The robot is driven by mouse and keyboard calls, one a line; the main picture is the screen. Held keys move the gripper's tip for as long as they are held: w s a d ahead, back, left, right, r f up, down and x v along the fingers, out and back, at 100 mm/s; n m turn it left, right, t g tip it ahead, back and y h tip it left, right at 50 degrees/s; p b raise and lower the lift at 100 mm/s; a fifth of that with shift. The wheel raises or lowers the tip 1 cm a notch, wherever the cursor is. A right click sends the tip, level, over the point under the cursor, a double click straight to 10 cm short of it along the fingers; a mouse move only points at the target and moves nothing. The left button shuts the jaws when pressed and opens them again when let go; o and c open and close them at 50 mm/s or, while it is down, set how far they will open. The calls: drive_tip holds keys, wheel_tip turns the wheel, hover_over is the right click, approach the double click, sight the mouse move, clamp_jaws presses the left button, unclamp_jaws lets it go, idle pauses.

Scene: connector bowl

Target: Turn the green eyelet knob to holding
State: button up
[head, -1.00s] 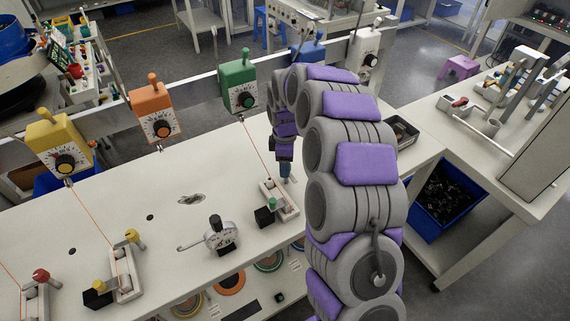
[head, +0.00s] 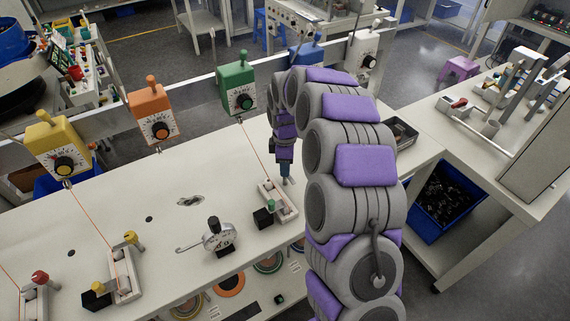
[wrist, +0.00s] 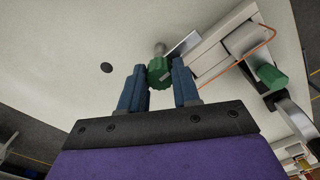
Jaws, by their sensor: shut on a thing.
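The green eyelet knob (wrist: 160,72) sits between the two blue fingers of my gripper (wrist: 161,88) in the wrist view. My gripper is shut on it. In the head view my gripper (head: 285,178) points down at the far end of the small white fixture (head: 281,203), and its fingers mostly hide the knob there. An orange thread (head: 258,152) runs from the green tensioner box (head: 237,90) down to the fixture.
Orange (head: 153,115) and yellow (head: 57,145) tensioner boxes hang on the rail at left. A dial gauge (head: 217,236) stands left of the green fixture. A yellow-capped fixture (head: 124,270) stands further left. The white tabletop between them is largely clear.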

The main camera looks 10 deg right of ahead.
drive_tip(key=shift+r+m+p, duration=0.15)
drive_tip(key=shift+m+p, duration=0.15)
drive_tip(key=shift+p, duration=0.05)
drive_tip(key=m+p, duration=0.3)
drive_tip(key=shift+w+m, duration=0.1)
drive_tip(key=shift+m, duration=0.3)
drive_tip(key=m+p, duration=0.2)
drive_tip(key=m, duration=0.2)
drive_tip(key=shift+r+m, duration=0.1)
drive_tip(key=shift+m, duration=0.2)
drive_tip(key=m+p, duration=0.2)
drive_tip(key=m, duration=0.2)
drive_tip(key=shift+w+m+p, duration=0.1)
drive_tip(key=shift+m+p, duration=0.75)
drive_tip(key=shift+m, duration=1.55)
drive_tip(key=o, duration=1.1)
drive_tip(key=shift+f, duration=0.2)
drive_tip(key=shift+c, duration=0.2)
